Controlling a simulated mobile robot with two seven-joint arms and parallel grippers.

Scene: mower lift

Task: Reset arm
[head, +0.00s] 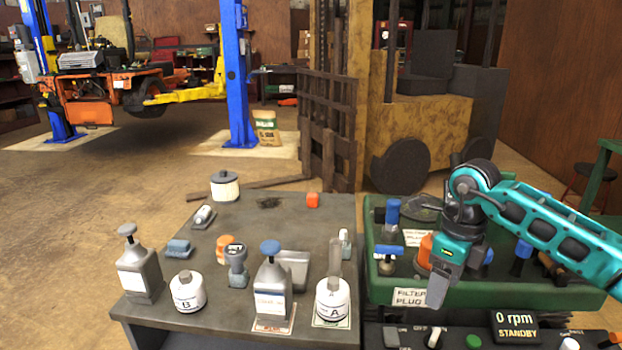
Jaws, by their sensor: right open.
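My right arm (545,220), teal and dark grey, reaches in from the right edge. Its right gripper (438,290) points down over the green tray (500,295), its jaws seen nearly edge-on. It is open, and I see nothing held in it. An orange part (425,250) shows just behind and left of the gripper, partly hidden by it. Whether they touch, I cannot tell. My left gripper is not in view.
A control panel with a "0 rpm STANDBY" display (516,327) lies in front of the tray. A forklift (420,110) stands behind.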

